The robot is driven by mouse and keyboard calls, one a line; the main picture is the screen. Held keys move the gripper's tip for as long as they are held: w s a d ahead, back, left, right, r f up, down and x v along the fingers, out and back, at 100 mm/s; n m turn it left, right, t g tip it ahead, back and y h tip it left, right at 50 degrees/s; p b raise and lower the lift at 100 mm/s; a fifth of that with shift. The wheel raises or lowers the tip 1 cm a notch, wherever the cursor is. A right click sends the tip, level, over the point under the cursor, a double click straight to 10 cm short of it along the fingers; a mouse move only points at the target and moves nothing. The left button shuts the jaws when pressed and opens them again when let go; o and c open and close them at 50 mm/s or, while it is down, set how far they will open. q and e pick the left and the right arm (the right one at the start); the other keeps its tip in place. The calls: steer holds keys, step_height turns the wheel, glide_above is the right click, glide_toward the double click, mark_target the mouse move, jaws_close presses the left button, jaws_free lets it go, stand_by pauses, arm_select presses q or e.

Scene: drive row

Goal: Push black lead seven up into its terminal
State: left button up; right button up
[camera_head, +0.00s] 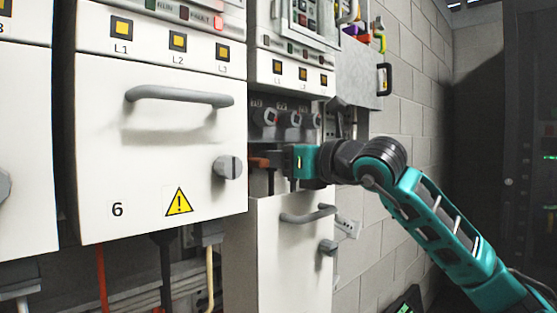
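My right arm comes in from the right, and its gripper (284,161) is at the open bay to the right of the cabinet marked 6. The gripper is seen from the side, and its fingers are too dark and small to tell open from shut. A short dark strand (271,182) hangs just below the gripper's left end; it may be the black lead, but I cannot tell whether the gripper touches it. Several round dark terminals with red marks (270,117) sit in a row above the gripper. A reddish-brown piece (258,162) lies just left of it. My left gripper is not in view.
A front panel with a grey handle (308,214) hangs low under the bay. Cabinet 6 (150,150) stands closed on the left, its handle (180,95) jutting out. Cables (101,275) run below it. A block wall (415,90) is behind my arm.

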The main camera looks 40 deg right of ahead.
steer(key=shift+o, duration=1.3)
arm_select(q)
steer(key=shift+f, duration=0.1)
arm_select(e)
steer(key=shift+s+d+f+b, duration=0.1)
steer(key=shift+s+f+b, duration=0.1)
steer(key=shift+s+b, duration=0.4)
arm_select(q)
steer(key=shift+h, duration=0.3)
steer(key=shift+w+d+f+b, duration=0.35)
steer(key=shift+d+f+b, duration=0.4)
steer(key=shift+b, duration=0.7)
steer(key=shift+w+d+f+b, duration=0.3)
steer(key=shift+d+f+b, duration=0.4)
steer(key=shift+b, duration=0.7)
arm_select(e)
steer(key=s, duration=1.1)
steer(key=shift+s+d+r, duration=0.2)
steer(key=shift+s+d, duration=0.15)
steer(key=shift+d, duration=0.1)
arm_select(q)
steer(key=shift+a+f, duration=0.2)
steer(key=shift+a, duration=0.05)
